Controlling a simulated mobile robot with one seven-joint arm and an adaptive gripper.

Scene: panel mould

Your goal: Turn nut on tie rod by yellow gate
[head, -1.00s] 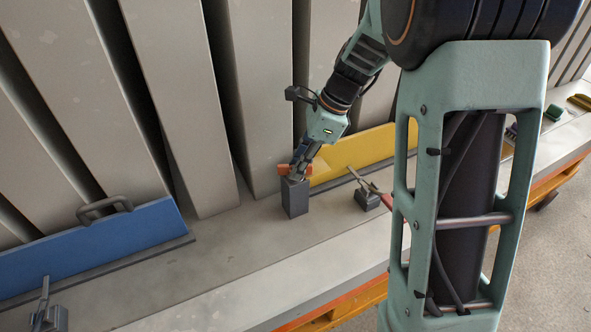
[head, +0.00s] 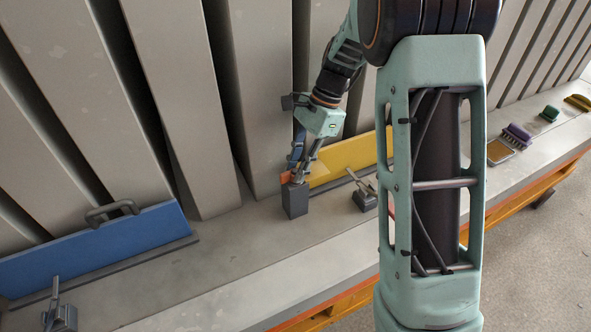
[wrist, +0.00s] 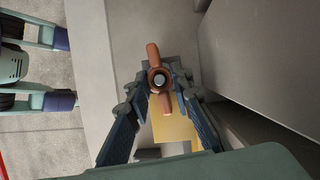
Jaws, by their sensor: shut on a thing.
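The orange-brown wing nut (wrist: 153,52) sits on the end of the tie rod (wrist: 159,79), centred in the wrist view. Its wings run nearly up and down there, tilted slightly. My gripper (wrist: 160,88) is shut on the nut, with one finger on each side. In the head view my gripper (head: 297,177) points down at the top of a dark grey block (head: 294,201), and a bit of the orange nut (head: 285,177) shows at its left. The yellow gate (head: 347,158) stands just right of the block; part of it shows below the nut in the wrist view (wrist: 174,126).
Tall grey panels stand close behind my gripper. A blue gate (head: 95,250) with a handle is at left. A clamp (head: 365,197) stands right of the block. A purple brush (head: 517,136) and other small things lie far right. The ledge left of the block is clear.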

